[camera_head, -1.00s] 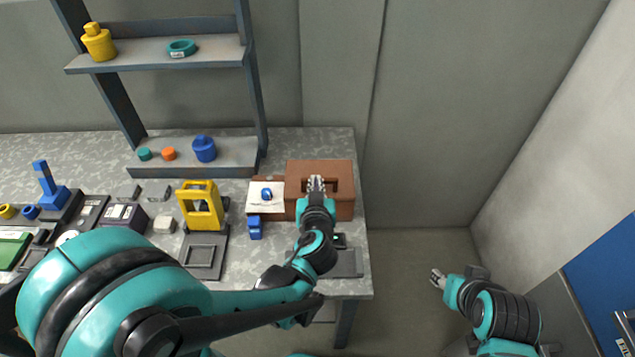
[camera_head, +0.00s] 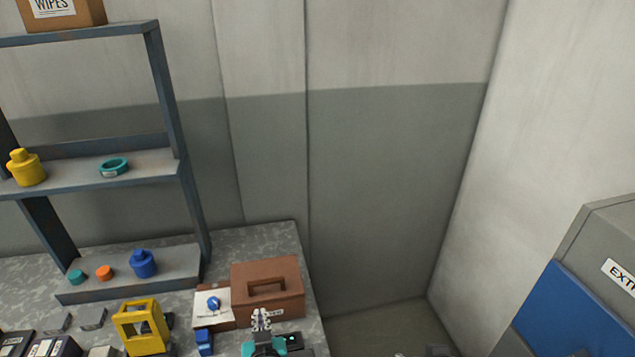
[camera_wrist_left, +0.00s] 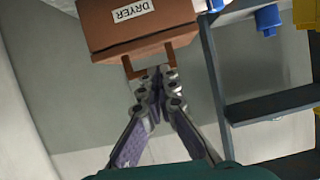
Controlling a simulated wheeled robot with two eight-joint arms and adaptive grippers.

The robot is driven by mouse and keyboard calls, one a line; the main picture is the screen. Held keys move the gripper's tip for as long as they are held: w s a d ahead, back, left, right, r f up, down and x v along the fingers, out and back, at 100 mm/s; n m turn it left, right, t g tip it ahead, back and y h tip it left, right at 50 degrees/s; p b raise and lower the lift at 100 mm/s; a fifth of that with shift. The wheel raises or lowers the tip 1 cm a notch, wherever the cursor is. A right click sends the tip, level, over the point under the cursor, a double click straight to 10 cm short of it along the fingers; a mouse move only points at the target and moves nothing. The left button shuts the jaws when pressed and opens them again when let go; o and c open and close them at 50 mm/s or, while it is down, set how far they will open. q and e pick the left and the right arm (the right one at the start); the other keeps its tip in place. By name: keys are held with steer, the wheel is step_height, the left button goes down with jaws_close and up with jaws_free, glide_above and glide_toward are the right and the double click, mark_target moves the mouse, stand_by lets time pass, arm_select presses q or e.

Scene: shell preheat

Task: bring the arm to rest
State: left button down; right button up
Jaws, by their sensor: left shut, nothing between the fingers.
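My left gripper (camera_head: 262,320) is in front of the brown box (camera_head: 285,304) at the right end of the workbench, at the bottom of the head view. In the left wrist view its fingers (camera_wrist_left: 156,78) are together with nothing between them. The box (camera_wrist_left: 140,35) there carries a label reading DRYER, and its brown handle (camera_wrist_left: 150,58) is right at the fingertips. I cannot tell whether they touch. Only a sliver of my right arm (camera_head: 437,351) shows at the bottom edge; whether that gripper is open is hidden.
A white card with a blue knob (camera_head: 213,304), a small blue block (camera_head: 204,342) and a yellow frame (camera_head: 142,328) stand left of the box. A metal shelf (camera_head: 90,183) rises behind the bench. A grey and blue cabinet (camera_head: 575,315) is at right. Floor shows between.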

arm_select(q)
steer(key=s+a+r+m+g+h, duration=0.2)
steer(key=s+g+h, duration=0.2)
steer(key=s, duration=0.5)
steer(key=shift+s+a+r+m+g, duration=0.2)
steer(key=shift+s+a+m+g, duration=0.1)
steer(key=shift+g, duration=0.6)
stand_by(0.9)
